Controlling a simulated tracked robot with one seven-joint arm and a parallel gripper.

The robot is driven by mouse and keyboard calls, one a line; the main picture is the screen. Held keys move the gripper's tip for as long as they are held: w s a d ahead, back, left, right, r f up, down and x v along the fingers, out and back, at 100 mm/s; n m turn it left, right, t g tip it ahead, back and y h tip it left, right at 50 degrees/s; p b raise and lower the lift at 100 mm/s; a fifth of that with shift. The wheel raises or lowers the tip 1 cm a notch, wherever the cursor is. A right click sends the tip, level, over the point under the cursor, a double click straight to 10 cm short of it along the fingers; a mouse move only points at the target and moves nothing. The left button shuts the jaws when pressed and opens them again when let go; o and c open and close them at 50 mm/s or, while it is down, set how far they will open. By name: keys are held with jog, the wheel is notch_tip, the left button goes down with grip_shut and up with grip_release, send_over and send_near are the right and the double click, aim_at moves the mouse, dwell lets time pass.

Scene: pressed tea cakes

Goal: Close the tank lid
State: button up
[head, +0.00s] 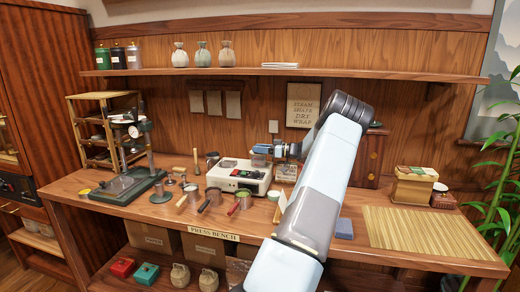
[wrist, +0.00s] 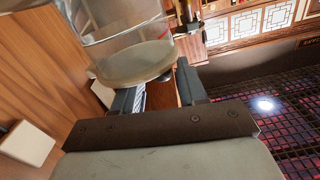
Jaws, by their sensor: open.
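The clear tank (wrist: 130,45) fills the upper left of the wrist view, with pale liquid in its rounded bottom. In the head view, a small blue-topped part (head: 262,149) shows at the back right of the white steamer box (head: 240,176); I cannot tell whether it is the lid. My gripper (head: 278,150) is beside this part, at the end of my arm reaching in from the lower right. In the wrist view my gripper (wrist: 158,84) is open, its fingers apart and close to the tank. Nothing clearly shows between them. The lid's angle cannot be made out.
Several handled tools and cups stand in front of the steamer. A press (head: 135,165) and a bamboo rack (head: 82,130) are at the left. A bamboo mat (head: 425,232) lies bare at the right, near a wooden box (head: 413,186). A shelf (head: 330,73) runs above.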

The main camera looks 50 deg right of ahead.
jog(key=v, duration=0.6)
jog(key=shift+f, duration=0.15)
jog(key=shift+c, duration=0.4)
